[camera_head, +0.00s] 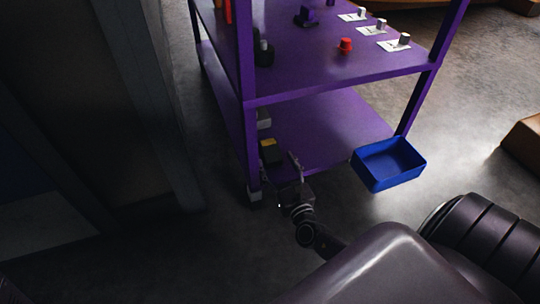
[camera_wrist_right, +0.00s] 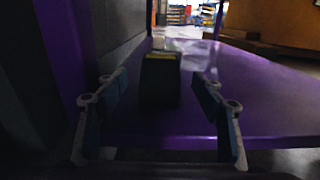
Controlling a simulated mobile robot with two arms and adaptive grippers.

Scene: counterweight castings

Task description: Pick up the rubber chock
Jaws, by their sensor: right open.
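The rubber chock, a black block with a yellow patch on top (camera_head: 271,153), sits on the lower shelf (camera_head: 330,125) of the purple rack, near its left front post. It also shows in the right wrist view (camera_wrist_right: 160,82), standing on the purple shelf between the two fingers and a little beyond them. My right gripper (camera_head: 281,169) is open and empty at the shelf's front edge, pointing at the chock. A gap shows on each side of the chock in the wrist view. My left gripper is not in view.
The purple post (camera_head: 247,130) stands close on the left of the chock. A light block (camera_head: 264,119) lies behind it. The upper shelf (camera_head: 300,70) overhangs, bearing a red knob (camera_head: 345,45) and several small parts. A blue bin (camera_head: 375,179) is at the right front.

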